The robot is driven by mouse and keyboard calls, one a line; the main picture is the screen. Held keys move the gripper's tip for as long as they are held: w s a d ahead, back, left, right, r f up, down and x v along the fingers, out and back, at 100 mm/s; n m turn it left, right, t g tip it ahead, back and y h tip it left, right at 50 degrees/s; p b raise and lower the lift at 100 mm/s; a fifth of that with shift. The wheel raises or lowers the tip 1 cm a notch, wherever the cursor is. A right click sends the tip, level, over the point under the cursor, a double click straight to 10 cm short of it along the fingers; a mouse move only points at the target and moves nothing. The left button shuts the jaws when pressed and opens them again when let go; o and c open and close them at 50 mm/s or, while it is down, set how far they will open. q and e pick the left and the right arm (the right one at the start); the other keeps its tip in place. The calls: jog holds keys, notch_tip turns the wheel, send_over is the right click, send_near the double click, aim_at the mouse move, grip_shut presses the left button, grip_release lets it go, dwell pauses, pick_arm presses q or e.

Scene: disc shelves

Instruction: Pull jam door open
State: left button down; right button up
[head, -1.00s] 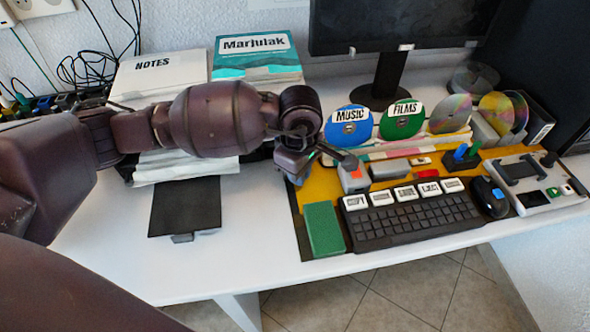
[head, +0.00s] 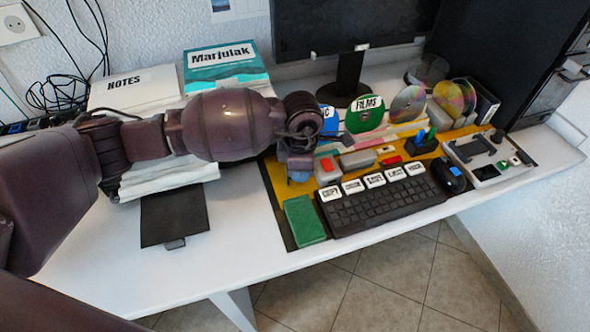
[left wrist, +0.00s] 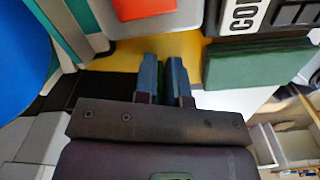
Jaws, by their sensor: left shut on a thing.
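My left gripper (head: 298,172) is low over the back left of the yellow mat (head: 277,205), just right of the paper stack. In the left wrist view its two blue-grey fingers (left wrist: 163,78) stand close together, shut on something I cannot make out. I cannot clearly pick out a jam door; the wrist hides the area behind it. A dark flat tray (head: 174,215) with a small tab lies in front of the white papers (head: 165,172), left of the gripper. My right gripper is not in view.
A green pad (head: 305,221), a black keyboard (head: 375,207) and a grey block with a red button (head: 327,167) are close to the gripper. Discs (head: 364,114) stand behind. The white desk's front left (head: 110,270) is clear.

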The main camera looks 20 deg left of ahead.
pick_arm(q)
jog(key=shift+w+d, duration=0.15)
jog(key=c, duration=1.2)
grip_release()
notch_tip(320, 180, up, 10)
jog(key=shift+f+p, duration=0.1)
jog(key=shift+p, duration=0.95)
jog(key=shift+r, duration=0.5)
jog(key=shift+c, duration=0.6)
